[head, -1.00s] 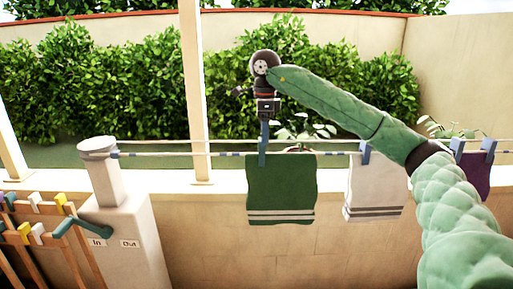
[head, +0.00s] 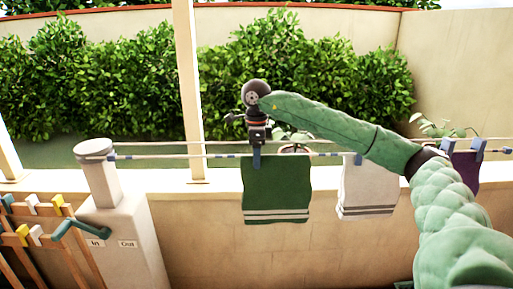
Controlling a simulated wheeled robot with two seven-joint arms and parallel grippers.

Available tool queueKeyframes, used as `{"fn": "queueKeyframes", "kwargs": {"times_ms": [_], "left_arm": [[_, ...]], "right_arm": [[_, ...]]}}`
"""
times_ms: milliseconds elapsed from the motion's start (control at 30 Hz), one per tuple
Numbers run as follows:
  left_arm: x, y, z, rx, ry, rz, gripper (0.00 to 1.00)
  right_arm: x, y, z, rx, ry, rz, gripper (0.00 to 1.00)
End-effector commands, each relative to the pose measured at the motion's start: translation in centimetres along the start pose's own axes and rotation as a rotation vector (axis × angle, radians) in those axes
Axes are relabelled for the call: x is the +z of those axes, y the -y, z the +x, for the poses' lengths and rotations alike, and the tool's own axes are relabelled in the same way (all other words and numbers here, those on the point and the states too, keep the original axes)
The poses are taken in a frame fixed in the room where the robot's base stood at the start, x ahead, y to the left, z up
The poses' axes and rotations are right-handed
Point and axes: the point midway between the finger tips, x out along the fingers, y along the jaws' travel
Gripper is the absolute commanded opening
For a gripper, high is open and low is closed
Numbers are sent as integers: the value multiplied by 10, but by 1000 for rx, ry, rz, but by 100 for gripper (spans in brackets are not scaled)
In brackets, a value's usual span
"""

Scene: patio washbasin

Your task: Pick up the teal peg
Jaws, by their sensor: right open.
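A teal peg (head: 8,203) sits on the wooden rack at the far left edge, small and partly cut off. Several blue pegs are on the clothesline; one (head: 256,160) holds the green towel (head: 276,190) and another (head: 357,159) holds the white towel (head: 367,190). My right gripper (head: 257,146) is open and points down at the line, right above the green towel's peg. I cannot tell whether its fingers are around that peg or just above it. My left gripper is not in view.
A stone post (head: 123,240) with a teal lever (head: 78,232) and "In" and "Out" labels stands at left, beside the wooden rack (head: 35,220) with white and yellow pegs. A purple cloth (head: 465,168) hangs at right. A potted plant and hedge are behind.

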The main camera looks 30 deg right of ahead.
Motion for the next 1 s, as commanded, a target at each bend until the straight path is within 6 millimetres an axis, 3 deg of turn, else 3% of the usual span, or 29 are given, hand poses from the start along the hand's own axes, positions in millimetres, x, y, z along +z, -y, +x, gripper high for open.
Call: {"fn": "queueKeyframes", "kwargs": {"times_ms": [333, 600, 1000], "left_arm": [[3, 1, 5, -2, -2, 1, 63], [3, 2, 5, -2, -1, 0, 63], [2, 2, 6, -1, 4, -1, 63]], "right_arm": [[0, 0, 5, -1, 0, 0, 64], [0, 0, 5, -1, 0, 0, 17], [0, 0, 0, -1, 1, 0, 16]]}}
